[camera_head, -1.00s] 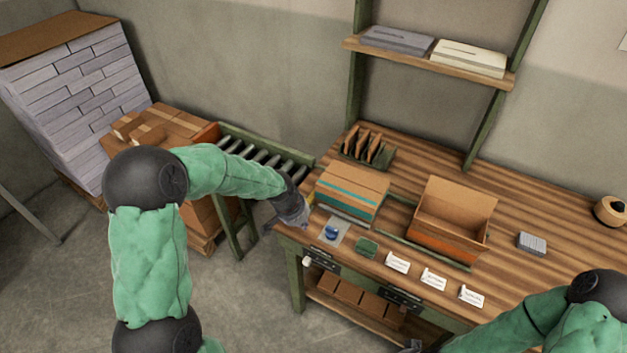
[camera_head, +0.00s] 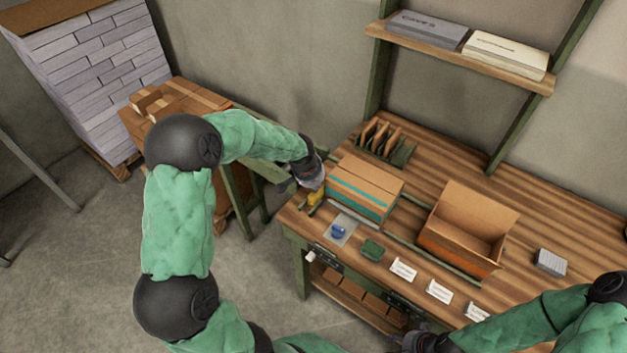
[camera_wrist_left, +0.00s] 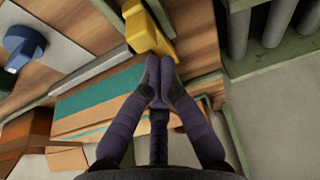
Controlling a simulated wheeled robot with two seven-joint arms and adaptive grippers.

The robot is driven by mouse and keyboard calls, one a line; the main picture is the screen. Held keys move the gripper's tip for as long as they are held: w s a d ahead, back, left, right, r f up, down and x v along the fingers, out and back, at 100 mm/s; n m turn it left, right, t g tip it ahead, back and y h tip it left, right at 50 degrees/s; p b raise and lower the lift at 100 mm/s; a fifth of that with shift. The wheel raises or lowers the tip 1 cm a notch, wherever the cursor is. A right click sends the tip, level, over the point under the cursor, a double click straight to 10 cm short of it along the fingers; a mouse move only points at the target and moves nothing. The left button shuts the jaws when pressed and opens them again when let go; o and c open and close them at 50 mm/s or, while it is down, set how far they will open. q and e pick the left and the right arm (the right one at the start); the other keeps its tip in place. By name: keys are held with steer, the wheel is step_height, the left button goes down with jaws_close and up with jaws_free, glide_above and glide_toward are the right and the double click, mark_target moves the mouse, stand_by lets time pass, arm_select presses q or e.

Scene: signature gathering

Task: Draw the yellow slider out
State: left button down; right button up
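The yellow slider (camera_head: 316,197) is a small yellow block at the left end of the workbench, beside the taped carton (camera_head: 362,192). In the left wrist view the yellow slider (camera_wrist_left: 148,30) lies just beyond my fingertips. My left gripper (camera_head: 314,184) is at the slider's far side. In the wrist view the left gripper's fingertips (camera_wrist_left: 160,72) are together, at the slider's edge, with nothing visible between them; contact is unclear. My right gripper (camera_head: 408,341) is dark and partly cut off at the bottom edge, so its fingers cannot be read.
An open carton (camera_head: 465,229) stands right of the taped one. A blue-handled stamp (camera_head: 338,231), a green pad (camera_head: 372,250) and white cards (camera_head: 404,269) lie along the front edge. Rollers (camera_wrist_left: 278,22) adjoin the bench's left end. A grey block (camera_head: 551,262) lies at right.

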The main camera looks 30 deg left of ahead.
mark_target(309, 203)
arm_select(q)
steer(key=shift+x, duration=1.1)
steer(key=shift+s, duration=0.1)
steer(key=s, duration=0.2)
steer(key=s+b, duration=0.1)
steer(key=s, duration=0.2)
steer(key=shift+s+a, duration=0.15)
steer(key=shift+a, duration=0.1)
steer(key=shift+s, duration=0.15)
steer(key=shift+s+f, duration=0.1)
